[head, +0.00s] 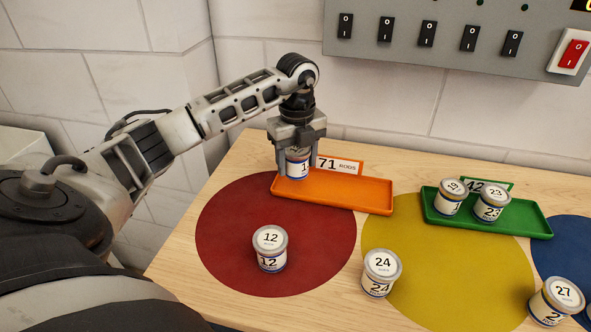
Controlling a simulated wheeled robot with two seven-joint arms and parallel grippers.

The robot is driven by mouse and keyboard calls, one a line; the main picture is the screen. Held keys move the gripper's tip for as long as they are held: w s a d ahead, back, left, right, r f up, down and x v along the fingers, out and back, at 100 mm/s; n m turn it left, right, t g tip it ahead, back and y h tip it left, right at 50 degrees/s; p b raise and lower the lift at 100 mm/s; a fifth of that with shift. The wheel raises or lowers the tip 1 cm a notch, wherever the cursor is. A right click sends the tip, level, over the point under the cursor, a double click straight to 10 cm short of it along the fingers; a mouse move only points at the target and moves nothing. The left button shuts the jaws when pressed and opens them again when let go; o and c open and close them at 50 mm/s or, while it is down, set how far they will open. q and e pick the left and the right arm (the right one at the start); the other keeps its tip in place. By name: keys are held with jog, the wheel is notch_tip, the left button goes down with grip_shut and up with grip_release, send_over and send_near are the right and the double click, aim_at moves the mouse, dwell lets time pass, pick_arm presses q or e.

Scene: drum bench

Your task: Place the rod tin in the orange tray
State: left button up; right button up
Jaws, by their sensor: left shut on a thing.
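The orange tray (345,195) lies on the wooden bench at the back edge of the red circle, with a sign reading 71 rods (339,165) behind it. My left gripper (297,158) points down at the tray's left end and is shut on a white and blue tin (297,167). The fingers partly hide the tin and its number; a 1 shows. The tin is upright at the left part of the tray; I cannot tell whether it touches the tray floor. My right gripper is not in view.
Tin 12 (270,248) stands on the red circle (220,235), tin 24 (380,273) by the yellow circle (460,285), tin 27 (556,301) at the lower right. The green tray (515,229) holds tins 19 (450,198) and 23 (491,203). A switch panel (450,20) hangs above.

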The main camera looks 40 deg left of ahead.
aim_at(295, 173)
pick_arm(q)
jog(key=shift+w+a+f+p, duration=0.1)
jog(key=shift+a+f+p, duration=0.15)
jog(key=shift+f, duration=0.75)
jog(key=shift+w+a+f+p, duration=0.1)
jog(key=shift+f+p, duration=0.1)
jog(key=shift+f, duration=0.8)
jog(key=shift+f, duration=0.1)
jog(key=o, duration=0.8)
notch_tip(295, 173, up, 12)
jog(key=shift+r+b, duration=0.15)
jog(key=shift+b, duration=0.45)
